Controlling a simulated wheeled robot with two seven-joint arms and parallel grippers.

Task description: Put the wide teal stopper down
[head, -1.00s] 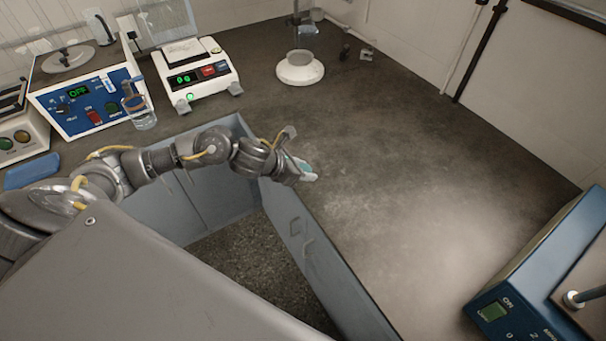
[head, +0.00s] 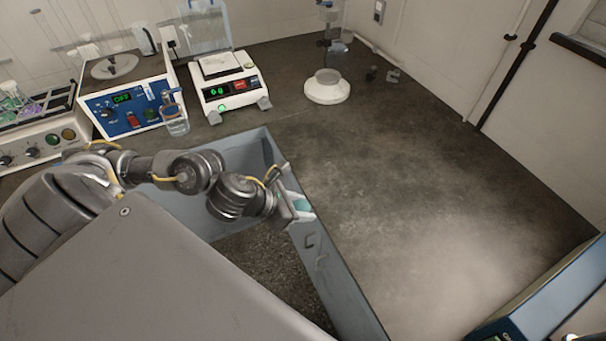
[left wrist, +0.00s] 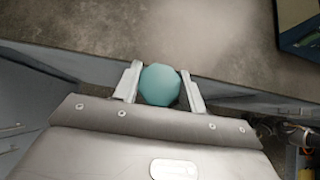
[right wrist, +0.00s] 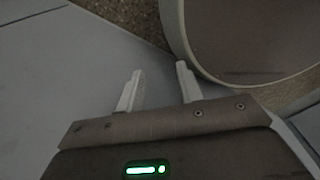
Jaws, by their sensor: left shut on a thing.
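The wide teal stopper (left wrist: 160,85) is held between the two fingers of my left gripper (left wrist: 160,88) in the left wrist view. In the head view the stopper (head: 301,204) shows as a small teal patch between the fingers of my left gripper (head: 302,208), at the inner edge of the dark worktop (head: 400,190). I cannot tell whether it touches the worktop. My right gripper (right wrist: 158,88) shows only in the right wrist view. Its fingers are apart with nothing between them.
The worktop right of my left gripper is clear. Behind stand a blue heater box (head: 128,108), a beaker (head: 175,122), a white balance (head: 228,88) and a white-based stand (head: 327,90). A blue machine (head: 540,290) is at the lower right. A pale round rim (right wrist: 185,45) is close to my right gripper.

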